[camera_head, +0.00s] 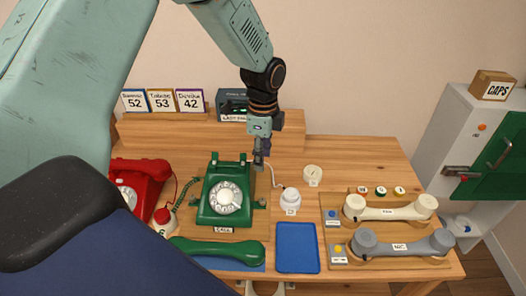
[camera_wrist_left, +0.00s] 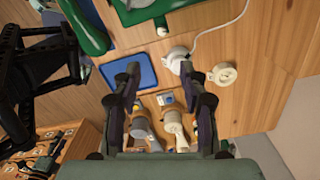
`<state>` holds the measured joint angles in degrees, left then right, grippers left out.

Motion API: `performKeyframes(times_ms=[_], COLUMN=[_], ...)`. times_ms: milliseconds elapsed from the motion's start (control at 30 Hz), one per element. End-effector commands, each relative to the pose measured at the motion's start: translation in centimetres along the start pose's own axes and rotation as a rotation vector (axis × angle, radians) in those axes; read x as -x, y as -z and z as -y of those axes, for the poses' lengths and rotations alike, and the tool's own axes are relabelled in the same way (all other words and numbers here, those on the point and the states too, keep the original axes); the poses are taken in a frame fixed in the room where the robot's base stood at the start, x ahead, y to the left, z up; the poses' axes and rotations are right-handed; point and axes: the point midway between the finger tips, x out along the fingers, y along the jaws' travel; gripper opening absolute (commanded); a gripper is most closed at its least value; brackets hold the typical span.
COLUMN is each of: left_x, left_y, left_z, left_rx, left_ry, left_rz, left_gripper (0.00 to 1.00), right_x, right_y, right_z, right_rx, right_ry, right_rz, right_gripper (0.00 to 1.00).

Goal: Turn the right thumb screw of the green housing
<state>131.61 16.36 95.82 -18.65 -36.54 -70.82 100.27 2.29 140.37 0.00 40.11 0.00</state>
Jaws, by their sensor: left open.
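The green housing (camera_head: 225,190) is a dial telephone body with a white dial on the wooden table. Its right thumb screw (camera_head: 262,204) is a small knob low on its right side; another one (camera_head: 191,203) shows on the left side. My left gripper (camera_head: 260,158) hangs just behind and above the housing's right edge, apart from the right screw. In the left wrist view its two fingers (camera_wrist_left: 163,92) are spread with nothing held between them. That view shows only part of the green housing (camera_wrist_left: 138,10) at the top edge.
A green handset (camera_head: 215,250) lies in front of the housing. A white corded knob (camera_head: 291,200) and a blue tray (camera_head: 297,247) are to the right. Cream (camera_head: 390,207) and grey handsets (camera_head: 400,247) lie farther right. A red phone (camera_head: 140,190) stands at left.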

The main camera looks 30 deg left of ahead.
Motion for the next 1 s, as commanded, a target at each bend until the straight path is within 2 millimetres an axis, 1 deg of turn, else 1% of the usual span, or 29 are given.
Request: performKeyframes(times_ms=[100, 333, 467, 500, 567, 700, 800, 900, 1000], left_x=[0.3, 0.3, -0.2, -0.7, -1.8, -5.1, -7.1, -8.8, -9.9], left_y=[-0.1, 0.0, 0.0, 0.0, 0.0, 0.2, 0.3, 0.5, 0.6], left_z=[0.2, 0.2, 0.2, 0.2, 0.2, 0.2, 0.2, 0.2, 0.1], left_rx=[0.003, 0.003, 0.003, 0.002, 0.001, -0.009, -0.045, -0.096, -0.160], left_ry=[0.006, 0.006, 0.006, 0.006, 0.006, 0.006, 0.006, 0.006, 0.007], left_rz=[-0.004, -0.004, -0.003, -0.003, -0.001, 0.001, 0.002, 0.002, 0.001], left_gripper=[0.43, 0.43, 0.32, 0.30, 0.30, 0.30, 0.30, 0.30, 0.30], right_x=[0.0, 0.0, -0.5, -1.0, -2.1, -5.3, -7.4, -9.1, -10.2], right_y=[0.0, 0.0, 0.0, 0.0, 0.0, 0.0, 0.0, 0.0, 0.0], right_z=[0.0, 0.0, 0.0, 0.0, 0.0, 0.0, -0.1, -0.1, -0.1], right_rx=[0.000, 0.000, 0.000, 0.000, 0.000, 0.000, 0.000, 0.000, 0.000], right_ry=[0.000, 0.000, 0.000, 0.000, 0.000, 0.000, 0.000, 0.000, 0.000], right_rz=[0.000, 0.000, 0.000, 0.000, 0.000, 0.000, 0.001, 0.000, 0.000], right_gripper=[0.52, 0.52, 0.52, 0.52, 0.52, 0.52, 0.52, 0.52, 0.52])
